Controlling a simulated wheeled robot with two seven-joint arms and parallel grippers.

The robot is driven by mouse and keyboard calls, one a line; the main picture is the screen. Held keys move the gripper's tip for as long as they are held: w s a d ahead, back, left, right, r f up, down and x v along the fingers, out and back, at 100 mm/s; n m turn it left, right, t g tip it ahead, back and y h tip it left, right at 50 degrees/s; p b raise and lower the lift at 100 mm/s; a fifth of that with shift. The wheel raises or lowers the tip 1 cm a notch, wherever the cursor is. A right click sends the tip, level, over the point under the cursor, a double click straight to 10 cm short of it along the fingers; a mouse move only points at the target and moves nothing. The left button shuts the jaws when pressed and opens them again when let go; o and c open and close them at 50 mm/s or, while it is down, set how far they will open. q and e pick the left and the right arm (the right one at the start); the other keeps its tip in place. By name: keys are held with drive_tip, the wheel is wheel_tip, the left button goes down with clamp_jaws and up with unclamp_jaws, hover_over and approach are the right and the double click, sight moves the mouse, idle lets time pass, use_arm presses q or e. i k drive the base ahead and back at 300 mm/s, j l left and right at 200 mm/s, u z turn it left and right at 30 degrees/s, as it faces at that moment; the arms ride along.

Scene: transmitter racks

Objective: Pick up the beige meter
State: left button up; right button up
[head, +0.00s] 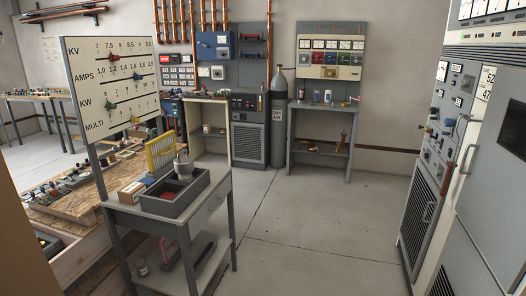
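I cannot tell for sure which thing is the beige meter. A small beige box (131,192) sits on the grey cart (215,190) in the left foreground, beside a yellow ribbed piece (161,153). A grey tray (174,195) with a metal cup (183,165) at its back edge is also on the cart. A large cream board (112,85) marked KV, AMPS, KW and MULTI stands above the cart. A beige panel with several dials (330,58) is on the back wall. Neither of my grippers is in view.
A grey bench (321,107) and a dark gas cylinder (278,120) stand at the back wall. Tall grey racks (445,150) line the right side. A wooden worktop (75,190) with small parts is at the left. The middle floor (310,225) is clear.

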sight(206, 129)
drive_tip(key=i+z, duration=0.2)
drive_tip(key=i, duration=0.9)
drive_tip(key=i+z, duration=0.2)
drive_tip(key=i, duration=0.85)
drive_tip(key=i+u, duration=0.1)
drive_tip(key=i, duration=1.05)
drive_tip(key=i+l+u, duration=0.1)
drive_tip(key=i, duration=1.05)
drive_tip(key=i+j+u, duration=0.35)
drive_tip(key=i, duration=0.3)
drive_tip(key=i+u, duration=0.4)
drive_tip(key=i, duration=0.25)
drive_tip(key=i+u, duration=0.35)
drive_tip(key=i, duration=0.3)
drive_tip(key=i+l+u, duration=0.4)
drive_tip(key=i, duration=0.2)
drive_tip(key=i+j, duration=0.05)
